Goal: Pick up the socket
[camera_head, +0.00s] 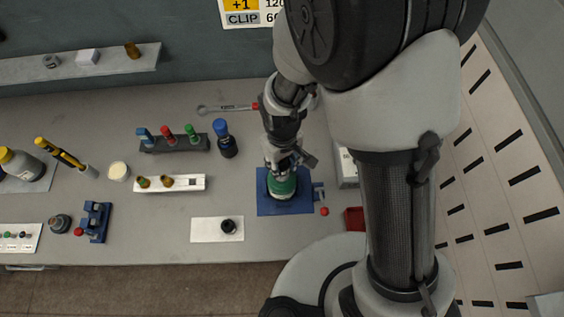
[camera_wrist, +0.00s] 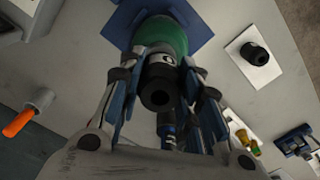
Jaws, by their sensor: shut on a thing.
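A black cylindrical socket-like piece with a round hole in its end (camera_wrist: 160,84) sits between the fingers of my gripper (camera_wrist: 165,68) in the wrist view. My gripper is shut on it. Just beyond it is a green cylinder (camera_wrist: 163,35), which also shows in the head view (camera_head: 284,188) on a blue plate (camera_head: 263,207). My gripper (camera_head: 281,167) is directly above the green cylinder there and hides the held piece. I cannot tell whether the piece still touches the green cylinder. Another short black socket-like cylinder (camera_head: 229,226) stands on a white plate (camera_head: 203,228), left of the blue plate.
A dark bottle with a blue cap (camera_head: 224,138), a rack of coloured-handled tools (camera_head: 173,144) and a white holder (camera_head: 153,183) stand to the left. A wrench (camera_head: 228,108) lies behind. A red block (camera_head: 354,218) is at the right. Bare bench lies around the white plate.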

